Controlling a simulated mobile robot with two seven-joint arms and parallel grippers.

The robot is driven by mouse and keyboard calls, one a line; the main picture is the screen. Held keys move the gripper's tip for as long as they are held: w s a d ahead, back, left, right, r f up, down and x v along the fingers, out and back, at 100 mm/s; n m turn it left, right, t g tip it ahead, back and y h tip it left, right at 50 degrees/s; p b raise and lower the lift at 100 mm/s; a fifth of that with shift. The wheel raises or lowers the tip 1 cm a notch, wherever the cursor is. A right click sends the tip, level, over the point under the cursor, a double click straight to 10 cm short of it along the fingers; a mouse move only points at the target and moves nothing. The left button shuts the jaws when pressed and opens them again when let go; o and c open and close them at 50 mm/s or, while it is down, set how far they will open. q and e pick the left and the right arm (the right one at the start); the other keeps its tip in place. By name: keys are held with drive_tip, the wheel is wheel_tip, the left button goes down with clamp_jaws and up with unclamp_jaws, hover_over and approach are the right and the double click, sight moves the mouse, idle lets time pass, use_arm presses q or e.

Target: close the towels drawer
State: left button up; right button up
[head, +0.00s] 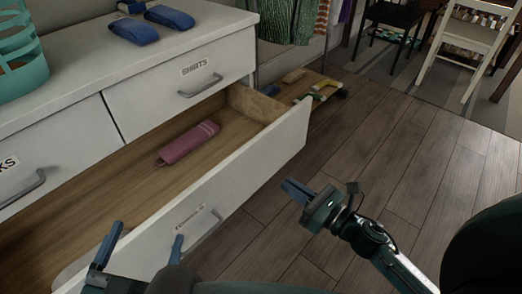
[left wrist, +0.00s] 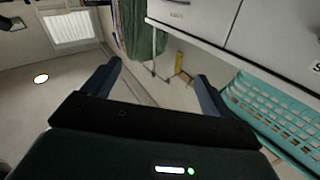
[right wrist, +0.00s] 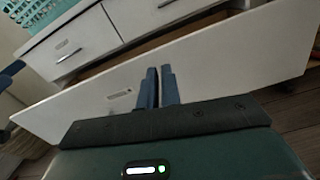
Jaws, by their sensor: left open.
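The open lower drawer (head: 262,160) sticks far out of the white dresser in the head view, with a folded pink towel (head: 188,142) inside. Its front has a label too slanted to read and a metal handle (head: 204,232); the front also fills the right wrist view (right wrist: 215,55). My left gripper (head: 146,237) is open and empty in front of the drawer front, at the bottom left. My right gripper (head: 297,191) is shut and empty, apart from the drawer front, out beyond its right part. Its closed fingers also show in the right wrist view (right wrist: 159,87).
The closed shirts drawer (head: 190,80) is above, and another closed drawer (head: 40,150) is at left. A teal basket (head: 20,60) and blue folded cloths (head: 135,31) lie on top. The wooden floor (head: 400,150) at right is clear.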

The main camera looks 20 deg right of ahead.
drive_tip(key=shift+w+d+f+n, duration=0.15)
drive_tip(key=shift+w+f+n, duration=0.25)
drive_tip(key=shift+f, duration=0.2)
drive_tip(key=shift+w+d+f+n, duration=0.1)
drive_tip(key=shift+w+f+n, duration=0.15)
drive_tip(key=shift+f+n, duration=0.25)
clamp_jaws()
use_arm(q)
drive_tip(key=shift+w+d+f+m+t+h+b, duration=0.2)
drive_tip(key=shift+w+f+m+t+h+b, duration=0.15)
drive_tip(key=shift+w+h+b, duration=0.15)
use_arm(e)
approach(242, 154)
drive_tip(key=x, duration=0.7)
drive_tip(key=shift+s+r, duration=0.1)
